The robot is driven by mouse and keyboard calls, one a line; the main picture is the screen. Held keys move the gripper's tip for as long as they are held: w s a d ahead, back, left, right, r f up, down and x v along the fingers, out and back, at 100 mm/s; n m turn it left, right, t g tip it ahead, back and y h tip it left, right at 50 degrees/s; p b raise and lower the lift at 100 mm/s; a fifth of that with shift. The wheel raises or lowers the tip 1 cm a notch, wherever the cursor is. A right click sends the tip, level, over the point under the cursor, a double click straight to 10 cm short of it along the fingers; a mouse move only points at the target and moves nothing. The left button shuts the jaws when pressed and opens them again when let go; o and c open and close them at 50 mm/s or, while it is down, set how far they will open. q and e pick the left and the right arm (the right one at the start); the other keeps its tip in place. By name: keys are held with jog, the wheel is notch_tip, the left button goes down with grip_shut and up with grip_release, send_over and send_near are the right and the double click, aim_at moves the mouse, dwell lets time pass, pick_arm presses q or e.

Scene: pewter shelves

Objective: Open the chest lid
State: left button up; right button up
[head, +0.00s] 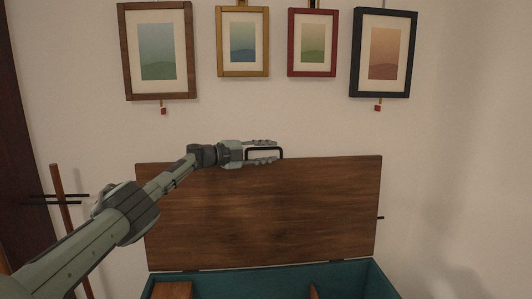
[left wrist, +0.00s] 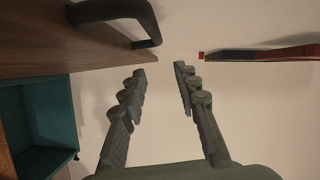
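The chest's brown wooden lid (head: 265,215) stands raised, close to upright, behind the open chest (head: 376,281). The chest's teal inside shows at the bottom of the head view. A black loop handle (head: 282,153) sits at the lid's top edge. In the left wrist view the handle (left wrist: 152,28) is at the upper left, beyond the fingertips and not between them. My left gripper (head: 275,151) is beside the handle at the top of the lid. Its fingers (left wrist: 160,72) are apart with nothing between them. My right gripper is out of view.
Several framed pictures hang on the wall above the lid, among them a brown one (head: 128,55) and a black one (head: 413,58). A wooden post (head: 59,195) with dark pegs stands at the left. The wall to the right is bare.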

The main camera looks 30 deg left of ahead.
pick_arm(q)
jog(key=shift+s+a, duration=0.1)
jog(key=f+v, duration=0.1)
jog(key=v, duration=1)
jog(key=shift+s+a+r, duration=0.2)
jog(key=shift+s+r, duration=0.15)
jog(key=shift+r, duration=0.2)
